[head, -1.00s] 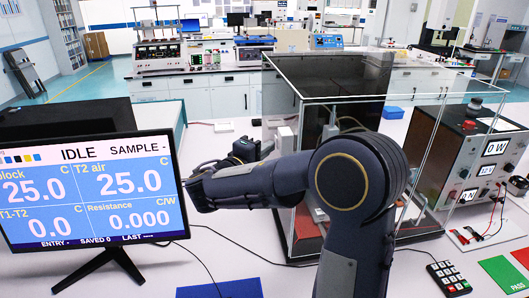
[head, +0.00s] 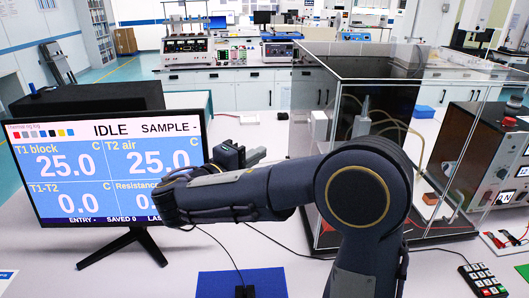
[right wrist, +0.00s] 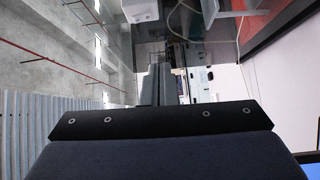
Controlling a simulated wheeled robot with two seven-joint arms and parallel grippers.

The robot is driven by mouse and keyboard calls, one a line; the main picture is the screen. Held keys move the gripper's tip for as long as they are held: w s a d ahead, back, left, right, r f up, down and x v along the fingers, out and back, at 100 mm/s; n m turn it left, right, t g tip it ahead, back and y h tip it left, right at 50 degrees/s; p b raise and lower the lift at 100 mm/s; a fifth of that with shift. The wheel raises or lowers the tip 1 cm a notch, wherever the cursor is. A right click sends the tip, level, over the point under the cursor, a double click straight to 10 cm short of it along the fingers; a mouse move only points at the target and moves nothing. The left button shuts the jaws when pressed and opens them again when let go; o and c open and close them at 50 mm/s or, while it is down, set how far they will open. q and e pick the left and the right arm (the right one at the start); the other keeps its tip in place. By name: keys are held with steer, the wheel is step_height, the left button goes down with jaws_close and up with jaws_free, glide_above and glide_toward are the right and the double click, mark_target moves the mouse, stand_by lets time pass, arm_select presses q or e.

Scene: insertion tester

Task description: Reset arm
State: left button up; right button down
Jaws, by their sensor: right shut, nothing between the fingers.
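My right arm rises from the lower right of the head view and bends left at a large round joint. My right gripper (head: 257,155) is beyond the forearm, between the monitor and the clear enclosure. It is shut and empty, clear of the table. In the right wrist view its two grey fingers (right wrist: 160,85) stand close together, with nothing between them. The monitor (head: 110,165) shows IDLE and 25.0 readings; my forearm covers its lower right corner. My left gripper is out of view.
A clear-walled enclosure (head: 427,130) with hoses and a grey instrument box (head: 490,150) stand right. A blue mat (head: 215,285) lies in front, a small black item (head: 244,291) at its edge. A keypad (head: 482,280) is at lower right. The front-left table is mostly clear.

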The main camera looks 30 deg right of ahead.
stand_by(0.5)
steer(key=s+d+f+g+y, duration=0.2)
steer(key=s+f+y, duration=0.4)
steer(key=s+f, duration=0.15)
steer(key=s+d+f+g+y, duration=0.2)
steer(key=s+f+y, duration=0.3)
steer(key=s+f, duration=0.25)
steer(key=s+a+f+m+t+y, duration=0.1)
steer(key=s+a+m+t+y, duration=0.1)
steer(key=s+a+y, duration=0.2)
steer(key=s+a+f+m+t+y, duration=0.1)
steer(key=s+a+m+t+y, duration=0.1)
steer(key=a+y, duration=0.4)
steer(key=s+a, duration=0.1)
steer(key=a, duration=0.2)
steer(key=shift+s+a+m+t, duration=0.3)
steer(key=shift+s+a+t, duration=0.05)
steer(key=shift+t, duration=0.05)
